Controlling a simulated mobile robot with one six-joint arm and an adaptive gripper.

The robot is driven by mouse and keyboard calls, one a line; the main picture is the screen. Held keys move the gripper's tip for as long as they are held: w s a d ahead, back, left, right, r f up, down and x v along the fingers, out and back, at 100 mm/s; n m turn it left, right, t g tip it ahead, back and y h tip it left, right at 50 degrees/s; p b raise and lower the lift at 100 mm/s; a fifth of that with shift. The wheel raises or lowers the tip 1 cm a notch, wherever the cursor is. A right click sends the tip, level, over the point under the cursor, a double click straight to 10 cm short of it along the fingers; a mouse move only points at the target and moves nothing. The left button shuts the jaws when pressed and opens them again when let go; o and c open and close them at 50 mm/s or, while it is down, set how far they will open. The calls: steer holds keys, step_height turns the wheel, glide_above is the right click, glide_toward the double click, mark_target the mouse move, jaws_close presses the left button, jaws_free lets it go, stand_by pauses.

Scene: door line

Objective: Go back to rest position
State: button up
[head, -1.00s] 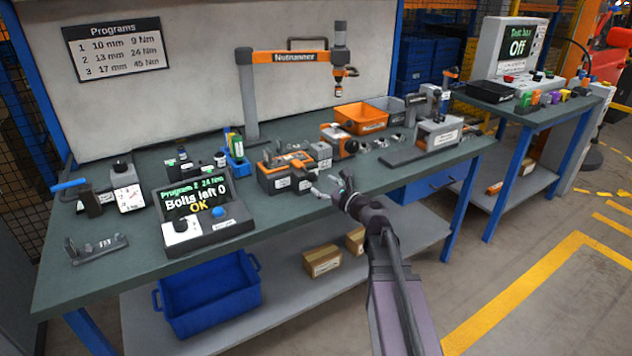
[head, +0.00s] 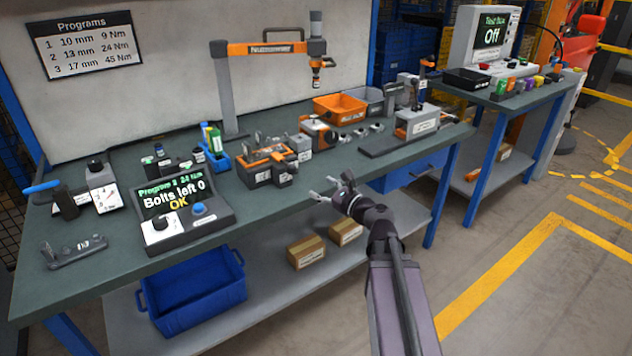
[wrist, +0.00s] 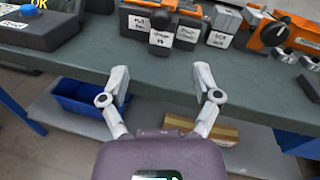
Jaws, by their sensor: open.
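My gripper (head: 326,191) is open and empty in front of the workbench's front edge in the head view. In the wrist view my gripper (wrist: 162,80) shows its two fingers spread apart with nothing between them. The green workbench top (head: 250,205) lies just beyond the fingertips. On it, an orange and grey fixture (head: 268,163) with labels stands near the front edge. The same fixture shows in the wrist view (wrist: 160,25).
A control box (head: 180,218) reads "Bolts left 0 OK". A nutrunner stand (head: 262,48) rises at the back. A blue bin (head: 195,290) and cardboard boxes (head: 306,252) sit on the lower shelf. The floor to the right (head: 500,290) is clear.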

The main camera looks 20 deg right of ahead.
steer(key=s+a+f+n+g, duration=0.5)
steer(key=a+f+n+g, duration=0.35)
steer(key=n, duration=0.45)
steer(key=s+d+f+n+g+h, duration=0.2)
steer(key=s+f+n+g+h, duration=0.75)
steer(key=n, duration=0.55)
step_height(320, 180, up, 21)
steer(key=s+t+p, duration=0.1)
steer(key=t+p, duration=0.1)
steer(key=p, duration=1.9)
steer(key=shift+s+a+y, duration=0.2)
steer(key=shift+a+y, duration=0.05)
steer(key=shift+y, duration=0.1)
